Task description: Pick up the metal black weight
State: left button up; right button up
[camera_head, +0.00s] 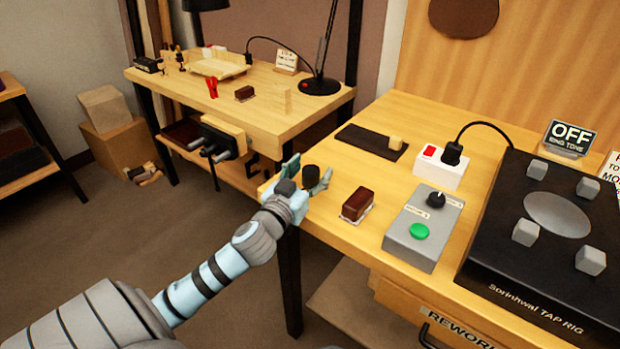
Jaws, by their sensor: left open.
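The metal black weight (311,176) is a small dark cylinder at the left edge of the near wooden bench. My left gripper (308,181) is open, with its fingers on either side of the weight. The picture does not show clearly whether the fingers touch it. The lower part of the weight and its contact with the bench are hidden by the gripper. My right gripper is not in the view.
On the near bench (340,228) stand a dark brown block (357,203), a grey control box (422,228) with a green button, a white power strip (440,172), a black mat (372,142) and a black tap rig (550,240). A second bench (270,117) stands behind.

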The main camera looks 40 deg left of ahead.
pick_arm(q)
jog(key=shift+w, duration=0.3)
jog(key=shift+r, duration=0.1)
grip_shut()
